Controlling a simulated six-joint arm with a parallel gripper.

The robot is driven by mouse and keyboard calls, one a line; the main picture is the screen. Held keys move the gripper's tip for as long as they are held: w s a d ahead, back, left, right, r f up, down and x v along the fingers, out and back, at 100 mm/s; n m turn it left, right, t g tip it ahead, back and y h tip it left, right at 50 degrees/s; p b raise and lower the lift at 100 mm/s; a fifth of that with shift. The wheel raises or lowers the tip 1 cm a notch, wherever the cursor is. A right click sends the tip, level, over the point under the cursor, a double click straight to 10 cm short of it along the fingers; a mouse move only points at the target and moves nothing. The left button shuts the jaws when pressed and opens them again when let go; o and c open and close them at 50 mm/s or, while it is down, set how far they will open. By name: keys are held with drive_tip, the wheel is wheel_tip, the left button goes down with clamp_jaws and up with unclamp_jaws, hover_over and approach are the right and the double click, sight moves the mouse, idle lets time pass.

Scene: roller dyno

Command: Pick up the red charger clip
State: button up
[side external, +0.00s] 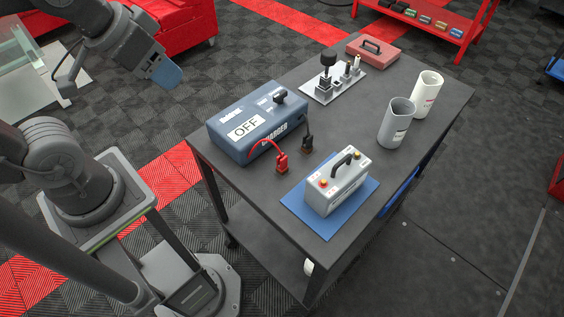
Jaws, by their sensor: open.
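The red charger clip (281,163) stands on the dark table, just in front of the blue charger box (243,131) marked "OFF". A red cable joins it to the charger. A black clip (307,143) sits to its right and a little farther back. A grey battery (337,182) with a black handle stands on a blue mat (300,214), to the right of the red clip. My gripper (166,77) is at the upper left, raised and apart from the table and the clip. It is open, and nothing shows in it; its fingers are seen edge-on.
A metal plate with fittings (316,92) and a red case (373,51) lie toward the table's far end. Two cylinders, one grey (394,127) and one white (427,98), stand near the right edge. The table's (440,92) right far corner is clear.

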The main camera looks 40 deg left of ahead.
drive_tip(key=m+g, duration=0.6)
drive_tip(key=m, duration=1.2)
hover_over(282, 157)
wheel_tip(282, 157, down, 15)
drive_tip(key=f, duration=0.8)
drive_tip(key=shift+w+f, duration=0.1)
drive_tip(key=shift+w, duration=0.25)
drive_tip(key=f, duration=0.4)
drive_tip(key=shift+s+f, duration=0.25)
drive_tip(key=shift+s, duration=0.1)
drive_tip(key=shift+f, duration=0.55)
drive_tip(key=shift+c, duration=0.5)
